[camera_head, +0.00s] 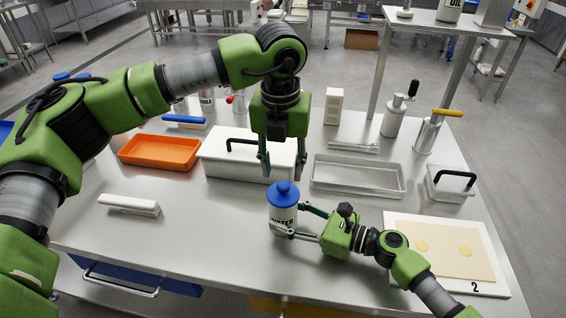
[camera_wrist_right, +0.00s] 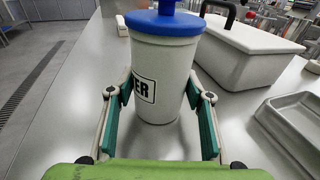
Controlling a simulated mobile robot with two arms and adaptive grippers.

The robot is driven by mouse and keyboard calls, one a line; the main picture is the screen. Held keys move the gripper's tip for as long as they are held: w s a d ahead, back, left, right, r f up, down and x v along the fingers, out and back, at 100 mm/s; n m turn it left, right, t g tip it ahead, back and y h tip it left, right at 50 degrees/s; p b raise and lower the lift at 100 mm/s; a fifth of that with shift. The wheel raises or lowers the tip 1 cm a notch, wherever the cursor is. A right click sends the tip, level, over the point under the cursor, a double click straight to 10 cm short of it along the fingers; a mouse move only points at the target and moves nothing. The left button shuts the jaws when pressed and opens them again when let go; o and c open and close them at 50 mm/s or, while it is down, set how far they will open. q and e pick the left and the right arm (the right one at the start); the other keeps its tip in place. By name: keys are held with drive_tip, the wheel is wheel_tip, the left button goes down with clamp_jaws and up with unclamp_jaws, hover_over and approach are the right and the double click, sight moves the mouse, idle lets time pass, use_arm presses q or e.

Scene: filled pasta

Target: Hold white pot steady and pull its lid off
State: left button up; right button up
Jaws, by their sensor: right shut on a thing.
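The white pot (camera_head: 285,218) stands upright near the table's front middle, with black lettering on its side. Its blue lid (camera_head: 283,190) with a knob sits on top. My right gripper (camera_head: 297,221) is shut on the pot's body from the right. In the right wrist view, its two green-padded fingers flank the pot (camera_wrist_right: 168,90), below the blue lid (camera_wrist_right: 165,22). My left gripper (camera_head: 281,172) points down just above the lid, with its fingers spread apart and nothing between them. Whether its fingertips touch the lid cannot be told.
Behind the pot stand a white lidded box (camera_head: 222,160) and an orange tray (camera_head: 158,153). A metal tray (camera_head: 357,184) lies to the right. A white-handled brush (camera_head: 130,205) lies left; table between is clear.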

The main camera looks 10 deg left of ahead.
sight(283, 184)
use_arm(q)
drive_tip(key=f, duration=0.6)
drive_tip(key=shift+w+f, duration=0.2)
drive_tip(key=shift+w, duration=0.1)
drive_tip(key=shift+s+f, duration=0.1)
drive_tip(key=shift+f, duration=0.5)
use_arm(e)
drive_tip(key=shift+s+a+r, duration=0.1)
drive_tip(key=shift+s+a, duration=0.05)
drive_tip(key=shift+s, duration=0.05)
use_arm(q)
drive_tip(key=o, duration=0.3)
drive_tip(key=c, duration=1.1)
clamp_jaws()
use_arm(e)
drive_tip(key=shift+s+r, duration=0.15)
drive_tip(key=shift+a, duration=0.1)
use_arm(q)
drive_tip(key=shift+d+r, duration=0.15)
drive_tip(key=shift+r, duration=0.5)
drive_tip(key=shift+r, duration=0.5)
use_arm(e)
drive_tip(key=shift+w+f, duration=0.2)
drive_tip(key=shift+w, duration=0.05)
use_arm(q)
drive_tip(key=shift+r, duration=2.4)
use_arm(e)
drive_tip(key=shift+w+d+f, duration=0.1)
drive_tip(key=shift+d+f, duration=0.05)
drive_tip(key=shift+d, duration=0.1)
